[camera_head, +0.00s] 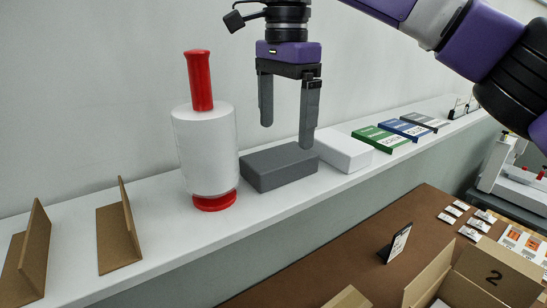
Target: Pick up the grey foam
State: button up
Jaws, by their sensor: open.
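The grey foam (280,168) is a dark grey rectangular block lying flat on a white shelf (165,248). It sits between a white roll with a red handle and a white block. My gripper (287,136) points down above the foam, with its two dark fingers spread apart. Nothing is between the fingers. The right fingertip overlaps the foam's far right corner in the picture; I cannot tell whether it touches. The left fingertip appears higher, in front of the wall.
The white roll with red handle (205,150) stands close left of the foam. The white block (343,151) lies close right. Green, blue and grey boxes (404,128) follow along the shelf. Brown L-shaped stands (118,236) are at left. A brown table (345,262) with cartons lies below.

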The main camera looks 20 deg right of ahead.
aim_at(281, 154)
jog(key=f, duration=0.3)
jog(key=f+p, duration=0.1)
jog(key=f, duration=0.3)
jog(key=shift+w+a+f+p, duration=0.15)
jog(key=shift+a+p, duration=0.05)
jog(key=shift+p, duration=0.1)
jog(key=c, duration=1.4)
